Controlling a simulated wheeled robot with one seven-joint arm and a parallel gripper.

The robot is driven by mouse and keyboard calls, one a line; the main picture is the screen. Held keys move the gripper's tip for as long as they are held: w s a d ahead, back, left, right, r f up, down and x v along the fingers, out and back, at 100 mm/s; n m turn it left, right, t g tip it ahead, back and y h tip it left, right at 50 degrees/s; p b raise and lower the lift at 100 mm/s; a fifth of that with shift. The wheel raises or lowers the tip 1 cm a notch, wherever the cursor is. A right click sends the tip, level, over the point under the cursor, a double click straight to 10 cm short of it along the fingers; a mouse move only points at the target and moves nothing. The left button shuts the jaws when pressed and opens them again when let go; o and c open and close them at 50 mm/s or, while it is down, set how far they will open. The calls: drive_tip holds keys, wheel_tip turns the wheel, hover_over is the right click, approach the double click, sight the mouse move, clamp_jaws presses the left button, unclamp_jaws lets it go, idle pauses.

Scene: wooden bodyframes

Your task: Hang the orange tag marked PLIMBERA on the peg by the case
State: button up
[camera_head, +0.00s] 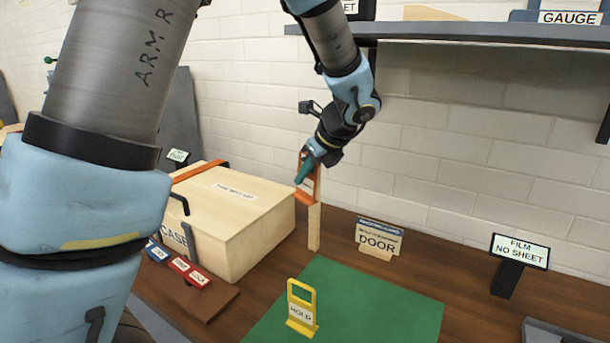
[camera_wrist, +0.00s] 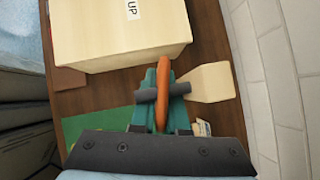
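The orange tag (camera_head: 308,188) is at the top of an upright wooden post (camera_head: 314,228) just right of the wooden case (camera_head: 250,225). Its lettering is too small to read. My gripper (camera_head: 308,168) reaches down from above, with teal fingers on the tag. In the wrist view the tag (camera_wrist: 162,75) is edge-on between the fingers (camera_wrist: 162,108). A short grey peg (camera_wrist: 146,96) from the post's top (camera_wrist: 212,82) shows on both sides of the tag. The tag crosses over the peg; I cannot tell whether its loop bears on it.
A yellow HOLD tag stand (camera_head: 301,308) stands on the green mat (camera_head: 370,305). A DOOR sign (camera_head: 378,240) and a FILM NO SHEET sign (camera_head: 518,252) stand toward the wall. Small blue and red labels (camera_head: 188,271) lie before the case. A shelf (camera_head: 450,32) overhangs at upper right.

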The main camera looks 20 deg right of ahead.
drive_tip(key=shift+o, duration=1.3)
drive_tip(key=shift+w+a, duration=0.1)
drive_tip(key=shift+a, duration=0.15)
drive_tip(key=shift+r, duration=0.1)
